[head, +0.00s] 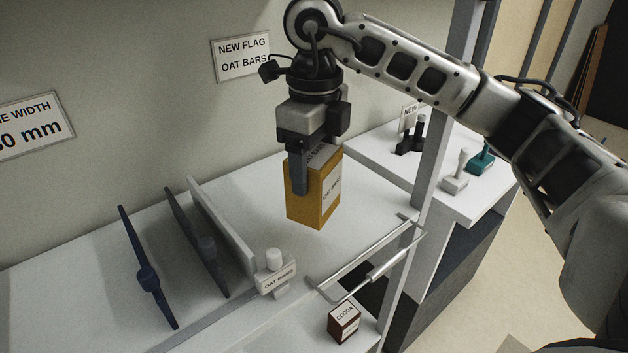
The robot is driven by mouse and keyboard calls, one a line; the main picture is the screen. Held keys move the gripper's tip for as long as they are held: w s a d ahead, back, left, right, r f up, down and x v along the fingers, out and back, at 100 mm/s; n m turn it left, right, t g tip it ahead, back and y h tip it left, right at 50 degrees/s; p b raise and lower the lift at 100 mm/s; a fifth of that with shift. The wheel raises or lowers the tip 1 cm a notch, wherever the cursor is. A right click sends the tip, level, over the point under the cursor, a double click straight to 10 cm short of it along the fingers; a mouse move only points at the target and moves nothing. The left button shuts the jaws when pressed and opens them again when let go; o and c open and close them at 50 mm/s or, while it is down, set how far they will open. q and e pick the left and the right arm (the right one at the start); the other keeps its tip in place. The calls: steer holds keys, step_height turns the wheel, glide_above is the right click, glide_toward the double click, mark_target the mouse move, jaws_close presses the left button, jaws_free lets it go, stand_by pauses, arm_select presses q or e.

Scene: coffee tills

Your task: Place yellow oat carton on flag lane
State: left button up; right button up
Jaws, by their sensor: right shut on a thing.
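The yellow oat carton (312,197) is upright with a white label reading "OAT BARS". My right gripper (299,176) comes down from above and is shut on it. The carton is over the white shelf, right of the white divider (222,226); I cannot tell whether its base touches the shelf. A white holder with an "OAT BARS" tag (279,280) stands at the shelf's front, by the divider's near end. A wall sign (241,57) above reads "NEW FLAG OAT BARS". My left gripper is out of view.
Two dark dividers (147,279) (198,245) stand to the left. A metal rail (375,268) runs along the front right edge, with a dark red cocoa box (344,322) below it. A side counter (430,178) holds black, white and teal pieces. The shelf around the carton is clear.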

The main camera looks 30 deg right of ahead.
steer(key=shift+w+d+f, duration=0.25)
steer(key=shift+w+f, duration=0.15)
steer(key=shift+f, duration=0.1)
steer(key=shift+w+d+f, duration=0.2)
steer(key=shift+w+f, duration=0.2)
steer(key=shift+f, duration=0.1)
steer(key=f, duration=0.1)
steer(key=f+p, duration=0.1)
steer(key=f, duration=0.1)
steer(key=shift+w+d+f, duration=0.1)
steer(key=shift+w+d, duration=0.05)
steer(key=shift+w, duration=0.05)
steer(key=shift+f, duration=0.45)
steer(key=o, duration=0.9)
steer(key=shift+o, duration=0.7)
steer(key=shift+r, duration=0.4)
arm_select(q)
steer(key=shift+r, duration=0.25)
arm_select(e)
step_height(320, 180, up, 12)
steer(key=shift+f, duration=0.15)
